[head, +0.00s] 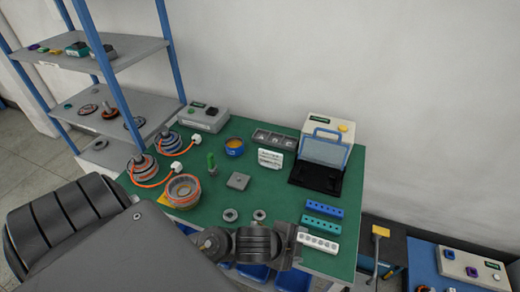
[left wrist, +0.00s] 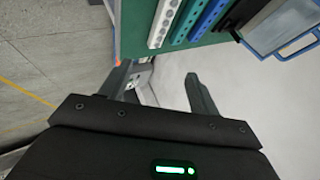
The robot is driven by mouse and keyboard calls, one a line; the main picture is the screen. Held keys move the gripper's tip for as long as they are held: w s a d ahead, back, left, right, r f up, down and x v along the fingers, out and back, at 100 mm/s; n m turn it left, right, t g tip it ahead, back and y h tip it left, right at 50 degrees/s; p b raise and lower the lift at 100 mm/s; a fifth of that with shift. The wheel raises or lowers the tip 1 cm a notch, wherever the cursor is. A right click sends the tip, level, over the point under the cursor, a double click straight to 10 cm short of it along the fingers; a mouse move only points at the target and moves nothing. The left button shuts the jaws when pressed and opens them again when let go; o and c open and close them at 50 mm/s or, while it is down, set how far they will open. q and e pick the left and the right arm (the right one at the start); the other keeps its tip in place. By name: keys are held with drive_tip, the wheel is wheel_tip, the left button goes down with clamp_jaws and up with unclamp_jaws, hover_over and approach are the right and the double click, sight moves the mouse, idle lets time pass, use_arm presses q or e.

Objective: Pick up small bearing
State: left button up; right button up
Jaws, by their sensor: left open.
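Two small grey metal rings that look like bearings lie flat on the green table (head: 330,265) near its front edge in the head view. The left ring (head: 230,214) looks slightly larger than the right ring (head: 259,215). My left gripper (head: 291,246) is at the front edge, right of and nearer than both rings, beside the white block. In the left wrist view my left gripper (left wrist: 163,88) has its two fingers spread, with nothing between them. Neither ring shows in that view. My right gripper is not in view.
White (head: 318,243), teal (head: 322,225) and blue (head: 324,209) hole blocks stand just right of my gripper. A blue-posted shelf (head: 110,52) stands at left.

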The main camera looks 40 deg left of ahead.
use_arm(q)
drive_tip(key=w+d+m+h, duration=0.2)
drive_tip(key=w+m, duration=0.1)
drive_tip(key=m, duration=0.4)
drive_tip(key=m+g+y, duration=0.5)
drive_tip(key=m, duration=1)
approach(260, 217)
drive_tip(key=shift+w+a+f, duration=0.15)
drive_tip(key=shift+a+f, duration=0.05)
drive_tip(key=shift+f, duration=0.45)
drive_tip(key=shift+w+d+f, duration=0.1)
drive_tip(key=shift+f, duration=0.4)
drive_tip(key=x, duration=0.4)
drive_tip(key=shift+w+d+f+p, duration=0.1)
drive_tip(key=shift+p, duration=0.2)
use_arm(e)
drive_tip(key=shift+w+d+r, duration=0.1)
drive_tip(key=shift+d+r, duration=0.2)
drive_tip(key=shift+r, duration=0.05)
use_arm(q)
drive_tip(key=shift+c, duration=0.3)
